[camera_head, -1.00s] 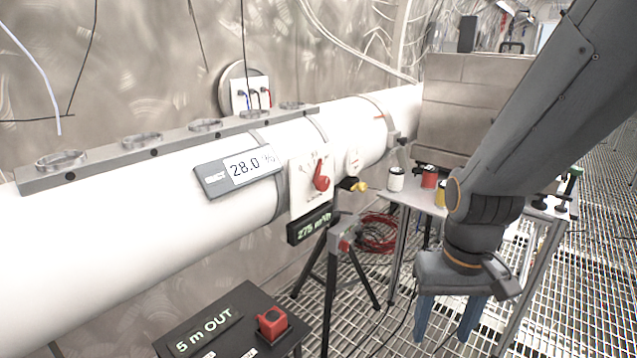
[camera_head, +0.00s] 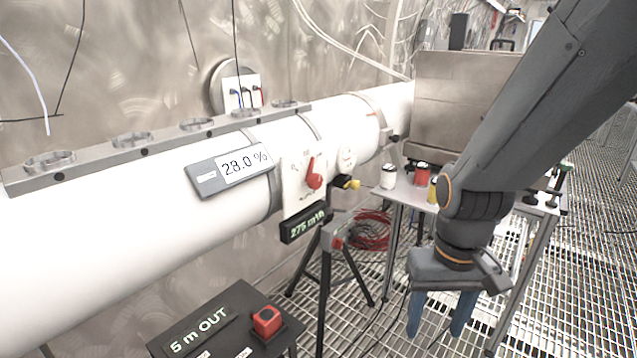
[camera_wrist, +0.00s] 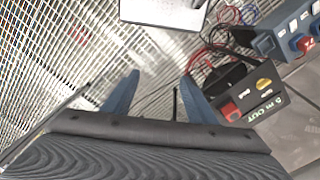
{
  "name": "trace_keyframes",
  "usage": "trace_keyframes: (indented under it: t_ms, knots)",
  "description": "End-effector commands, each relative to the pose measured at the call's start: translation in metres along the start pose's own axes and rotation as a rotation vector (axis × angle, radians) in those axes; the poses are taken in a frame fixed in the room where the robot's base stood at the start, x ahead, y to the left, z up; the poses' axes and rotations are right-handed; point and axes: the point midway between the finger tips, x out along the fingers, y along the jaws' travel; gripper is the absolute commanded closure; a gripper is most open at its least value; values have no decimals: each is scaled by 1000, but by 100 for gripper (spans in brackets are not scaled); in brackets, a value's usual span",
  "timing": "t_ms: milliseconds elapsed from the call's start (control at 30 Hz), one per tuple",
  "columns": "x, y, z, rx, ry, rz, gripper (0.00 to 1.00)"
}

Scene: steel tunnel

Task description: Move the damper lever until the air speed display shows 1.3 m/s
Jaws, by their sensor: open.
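A red lever (camera_head: 314,178) sits on a white scale panel on the side of the large white pipe; its narrow end points up. I cannot tell for sure that it is the damper lever. A dark display (camera_head: 305,224) below it reads about 275 m³/h. A grey display (camera_head: 230,170) on the pipe reads 28.0 %. I see no display in m/s. My gripper (camera_head: 440,318) points down, open and empty, to the right of the lever and lower, well apart from it. Its two blue fingers also show in the wrist view (camera_wrist: 160,80).
A dark box (camera_head: 215,325) marked "5 m OUT" with a red button stands at the front. A tripod (camera_head: 326,270) stands below the lever. A small table (camera_head: 405,193) with several jars is behind my arm. Red cables (camera_head: 372,230) lie on the grated floor.

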Motion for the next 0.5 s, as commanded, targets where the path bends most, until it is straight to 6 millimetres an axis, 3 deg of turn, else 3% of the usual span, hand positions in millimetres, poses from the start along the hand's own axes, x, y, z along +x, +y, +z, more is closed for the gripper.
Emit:
trace_keyframes:
  t_ms: [300, 367, 500]
  knots:
    - [1, 3, -9, -7, 25, 9, 48]
    - [2, 7, -24, -18, 65, 21, 48]
    - [5, 21, -86, -79, 242, 60, 48]
